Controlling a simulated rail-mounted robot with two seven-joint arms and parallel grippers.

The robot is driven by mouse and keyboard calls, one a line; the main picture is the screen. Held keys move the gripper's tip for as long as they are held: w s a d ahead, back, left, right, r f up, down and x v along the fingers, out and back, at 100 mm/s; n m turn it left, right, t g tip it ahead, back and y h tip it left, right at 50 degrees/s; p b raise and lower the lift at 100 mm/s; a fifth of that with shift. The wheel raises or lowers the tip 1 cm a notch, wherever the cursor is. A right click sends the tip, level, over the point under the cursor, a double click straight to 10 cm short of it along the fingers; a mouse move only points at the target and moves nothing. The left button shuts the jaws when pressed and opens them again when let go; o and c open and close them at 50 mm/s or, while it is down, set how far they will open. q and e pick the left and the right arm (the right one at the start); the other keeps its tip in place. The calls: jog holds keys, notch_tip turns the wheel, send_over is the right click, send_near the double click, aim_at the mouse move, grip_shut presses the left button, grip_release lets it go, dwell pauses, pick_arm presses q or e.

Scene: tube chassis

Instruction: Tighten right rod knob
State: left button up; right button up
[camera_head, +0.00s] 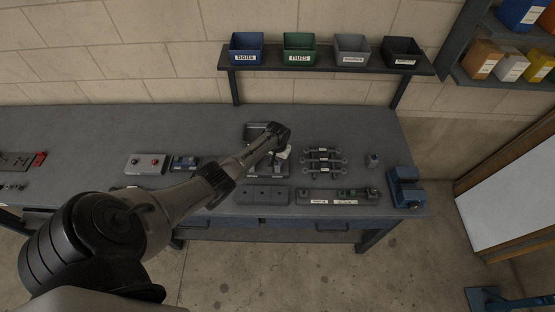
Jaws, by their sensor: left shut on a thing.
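My left arm comes in from the lower left and reaches across the workbench. My left gripper (283,153) is over a small grey metal fixture (268,172) near the middle of the bench and is shut on a small part there. That part looks like the rod knob, but the gripper and wrist hide it, so I cannot make out its shape or how far it is turned. My right gripper is not in view.
On the workbench (200,128), a rack of several dark rods (324,160) stands right of the gripper. A grey block (263,195) and a labelled tray (338,197) lie in front. A blue vise (404,187) is at the right end. Bins stand on a shelf (325,67) behind.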

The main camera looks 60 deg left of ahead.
pick_arm(q)
jog(key=o, duration=0.9)
jog(key=shift+o, duration=0.2)
jog(key=shift+r, duration=0.1)
notch_tip(320, 180, up, 14)
jog(key=p, duration=0.1)
jog(key=shift+f, duration=0.25)
